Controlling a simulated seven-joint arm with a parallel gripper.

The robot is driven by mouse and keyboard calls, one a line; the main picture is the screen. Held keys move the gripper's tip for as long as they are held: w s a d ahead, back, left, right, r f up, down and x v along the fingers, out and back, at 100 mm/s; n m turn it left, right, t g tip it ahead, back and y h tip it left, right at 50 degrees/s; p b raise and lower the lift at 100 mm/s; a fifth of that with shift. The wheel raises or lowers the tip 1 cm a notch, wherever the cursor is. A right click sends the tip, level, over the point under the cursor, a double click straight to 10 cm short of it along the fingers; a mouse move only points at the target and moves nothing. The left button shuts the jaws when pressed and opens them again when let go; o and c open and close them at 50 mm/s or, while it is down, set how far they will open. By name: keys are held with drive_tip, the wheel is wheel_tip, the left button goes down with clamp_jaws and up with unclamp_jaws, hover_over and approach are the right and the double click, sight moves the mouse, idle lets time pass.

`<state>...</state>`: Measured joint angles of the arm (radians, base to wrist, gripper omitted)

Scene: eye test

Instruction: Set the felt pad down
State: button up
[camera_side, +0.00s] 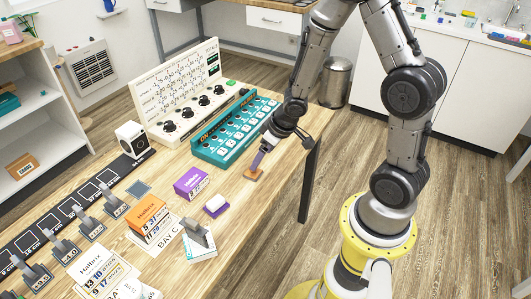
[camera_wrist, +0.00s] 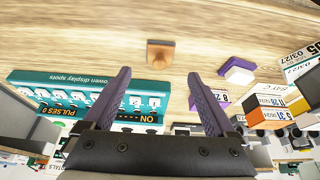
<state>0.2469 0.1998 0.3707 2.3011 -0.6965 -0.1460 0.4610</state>
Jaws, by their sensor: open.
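No piece is plainly marked as the felt pad. A small purple block with a white face (camera_side: 216,205), like a felt eraser, lies on the wooden table; it also shows at upper right in the wrist view (camera_wrist: 238,71). A small orange-brown block (camera_side: 253,175) lies on the table just below my gripper (camera_side: 259,161). In the wrist view the brown block (camera_wrist: 160,53) lies beyond the fingertips, centred between them. My gripper (camera_wrist: 160,76) has its purple fingers apart with nothing between them.
A teal button panel (camera_side: 236,130) stands behind and left of my gripper, with a white dial panel (camera_side: 185,97) beyond it. The table edge is close at right.

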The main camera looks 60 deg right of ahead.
drive_tip(key=s+r+h, duration=0.1)
drive_tip(key=s+r, duration=0.2)
drive_tip(key=r, duration=0.5)
drive_tip(key=s+r+h, duration=0.1)
drive_tip(key=s+r, duration=0.2)
drive_tip(key=r, duration=0.5)
drive_tip(key=s+a+r+y, duration=0.1)
drive_tip(key=s+a+r, duration=0.2)
drive_tip(key=s, duration=0.3)
drive_tip(key=s+a+r+t+y, duration=0.1)
drive_tip(key=s+a+r, duration=0.2)
drive_tip(key=s, duration=0.3)
drive_tip(key=shift+a+r, duration=0.3)
